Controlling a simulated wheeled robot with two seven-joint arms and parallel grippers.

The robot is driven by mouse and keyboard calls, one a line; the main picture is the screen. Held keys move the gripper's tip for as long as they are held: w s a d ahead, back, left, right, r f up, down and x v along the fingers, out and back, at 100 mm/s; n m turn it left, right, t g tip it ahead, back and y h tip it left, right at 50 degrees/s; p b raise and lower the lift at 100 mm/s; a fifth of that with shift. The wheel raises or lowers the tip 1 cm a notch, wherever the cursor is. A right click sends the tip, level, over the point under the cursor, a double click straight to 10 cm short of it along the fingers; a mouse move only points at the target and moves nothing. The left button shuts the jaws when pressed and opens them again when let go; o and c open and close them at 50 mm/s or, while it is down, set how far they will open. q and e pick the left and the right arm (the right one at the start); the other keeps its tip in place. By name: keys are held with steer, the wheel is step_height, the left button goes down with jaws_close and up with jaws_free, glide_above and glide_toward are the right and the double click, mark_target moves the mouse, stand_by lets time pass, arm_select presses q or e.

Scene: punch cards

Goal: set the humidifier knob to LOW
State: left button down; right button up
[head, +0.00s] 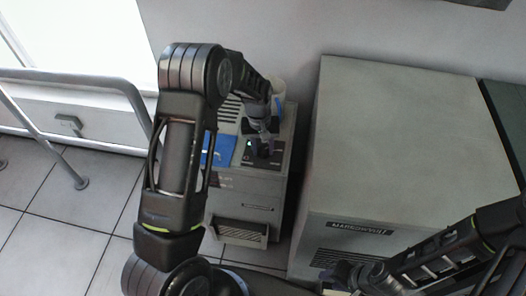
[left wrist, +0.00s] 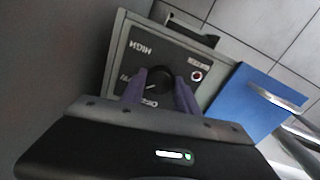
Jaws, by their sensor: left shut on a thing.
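The humidifier (head: 233,199) is a grey box on the floor against the wall, left of a larger grey cabinet. Its dark control panel (left wrist: 165,62) shows in the left wrist view with a HIGH label and a small round red-and-white light or button. The black round knob (left wrist: 159,82) sits on that panel, its lower part hidden by my gripper. My left gripper (left wrist: 160,88) has its two purplish fingers on either side of the knob and is shut on it. It also shows in the head view (head: 262,143) above the panel. My right gripper (head: 342,278) is at the lower right, its fingertips unclear.
A large grey cabinet (head: 400,140) stands close right of the humidifier. A blue clipboard or folder (left wrist: 250,100) lies beside the panel. A metal rail (head: 85,80) stands at the left. Tiled floor (head: 60,215) is free at the left.

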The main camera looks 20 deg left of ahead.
mark_target(261, 150)
arm_select(q)
steer(key=shift+m+b, duration=0.55)
steer(key=shift+m, duration=0.65)
steer(key=c, duration=0.9)
jaws_free()
steer(key=r, duration=0.8)
steer(key=shift+a, duration=0.25)
steer(key=shift+f, duration=0.1)
